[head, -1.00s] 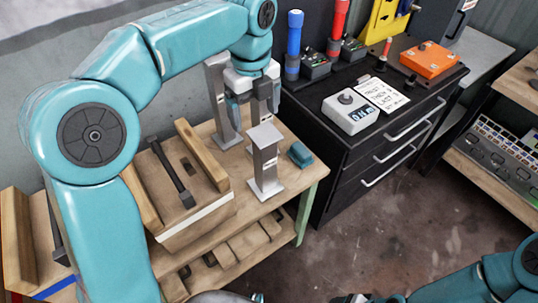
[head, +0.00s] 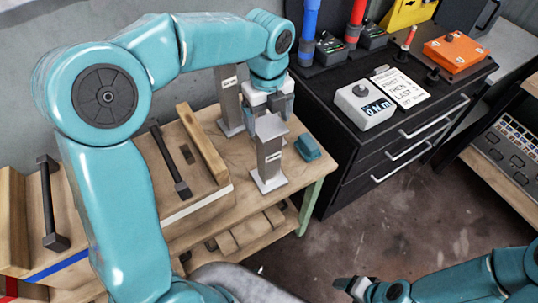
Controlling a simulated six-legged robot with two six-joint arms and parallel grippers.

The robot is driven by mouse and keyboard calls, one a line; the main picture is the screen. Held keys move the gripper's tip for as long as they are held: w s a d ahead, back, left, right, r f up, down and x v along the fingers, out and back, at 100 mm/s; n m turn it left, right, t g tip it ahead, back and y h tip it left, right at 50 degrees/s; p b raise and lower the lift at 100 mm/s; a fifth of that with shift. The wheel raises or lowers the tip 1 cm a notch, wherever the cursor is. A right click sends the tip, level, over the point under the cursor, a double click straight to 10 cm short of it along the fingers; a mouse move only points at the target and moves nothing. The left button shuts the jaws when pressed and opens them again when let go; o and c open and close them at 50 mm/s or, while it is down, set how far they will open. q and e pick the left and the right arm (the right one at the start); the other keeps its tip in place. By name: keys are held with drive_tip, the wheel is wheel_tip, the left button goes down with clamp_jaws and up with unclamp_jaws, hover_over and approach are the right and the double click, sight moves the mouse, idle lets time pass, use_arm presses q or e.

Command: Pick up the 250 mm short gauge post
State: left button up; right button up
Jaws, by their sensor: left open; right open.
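The short grey gauge post (head: 270,160) stands upright on its base plate near the right end of the wooden bench. It has a flat top and a small label too small to read. A taller grey post (head: 229,103) stands behind it to the left. My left gripper (head: 267,108) is open, pointing down at the short post's top. Its fingers partly overlap the post's top in view, and I cannot tell whether they straddle it. My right gripper (head: 349,286) is at the bottom edge, low and away from the bench, holding nothing visible.
A blue-teal block (head: 307,148) lies close to the right of the short post. Wooden fixtures with black bars (head: 170,160) fill the bench's left. A black drawer cabinet (head: 350,165) stands right, carrying a display box (head: 364,106), a note card and an orange box (head: 455,51).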

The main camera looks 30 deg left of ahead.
sight(269, 126)
use_arm(q)
drive_tip(key=shift+d+f, duration=0.1)
drive_tip(key=shift+f, duration=0.15)
wheel_tip(269, 126, down, 5)
drive_tip(key=shift+r, duration=0.1)
drive_tip(key=shift+w+f, duration=0.15)
drive_tip(key=shift+f, duration=0.2)
drive_tip(key=c, duration=1.2)
drive_tip(key=shift+c, duration=1.2)
drive_tip(key=shift+r, duration=0.15)
